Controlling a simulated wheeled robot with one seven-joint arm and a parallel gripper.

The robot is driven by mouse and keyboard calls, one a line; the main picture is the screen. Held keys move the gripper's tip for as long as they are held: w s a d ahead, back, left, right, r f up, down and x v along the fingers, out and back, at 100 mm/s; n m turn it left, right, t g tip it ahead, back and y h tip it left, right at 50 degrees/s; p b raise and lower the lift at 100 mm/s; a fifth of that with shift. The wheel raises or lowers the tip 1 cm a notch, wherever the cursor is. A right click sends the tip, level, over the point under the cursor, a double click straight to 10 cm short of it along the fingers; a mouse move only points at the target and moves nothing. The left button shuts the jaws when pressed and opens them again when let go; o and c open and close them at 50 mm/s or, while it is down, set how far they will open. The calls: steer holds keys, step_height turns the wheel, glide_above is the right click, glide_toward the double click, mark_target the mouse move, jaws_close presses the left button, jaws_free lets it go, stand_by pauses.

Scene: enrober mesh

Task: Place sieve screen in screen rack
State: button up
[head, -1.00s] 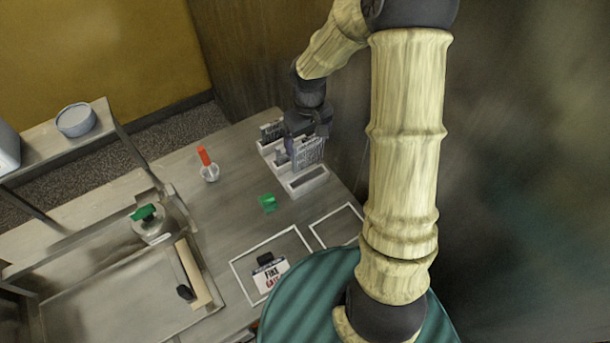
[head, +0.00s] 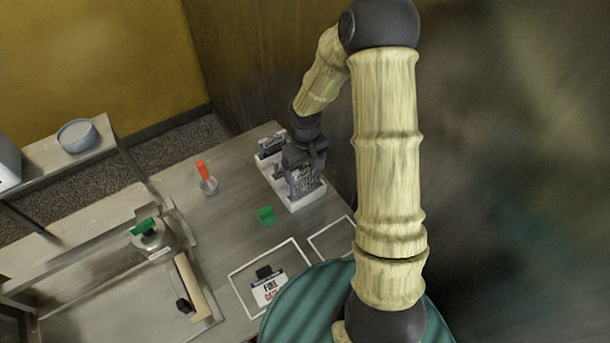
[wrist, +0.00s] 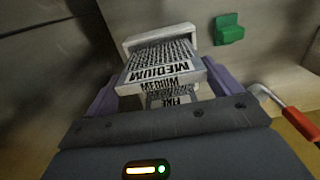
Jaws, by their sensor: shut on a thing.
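The sieve screen (head: 303,183), a grey mesh plate, is in my gripper (head: 303,162) at the near end of the white screen rack (head: 313,198). It stands roughly upright over the near slot; I cannot tell how deep it sits. In the wrist view, my gripper (wrist: 160,95) has its purple fingers on both sides of the screen (wrist: 158,62), which is marked MEDIUM. The rack's white end (wrist: 131,43) shows beyond it. A FINE label shows lower down, partly hidden by the gripper body. Another dark screen (head: 271,143) stands at the rack's far end.
A green block (head: 266,216) lies beside the rack. A card marked FINE (head: 268,290) lies in a white outline near the front. A machine with a green knob (head: 144,226) is at left.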

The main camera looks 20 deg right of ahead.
mark_target(305, 177)
steer(key=shift+f+p, duration=0.45)
steer(key=shift+f, duration=1.65)
steer(key=shift+f, duration=0.15)
steer(key=o, duration=1)
step_height(305, 177, up, 12)
steer(key=b, duration=0.2)
steer(key=shift+r+b, duration=0.2)
steer(key=shift+b, duration=0.1)
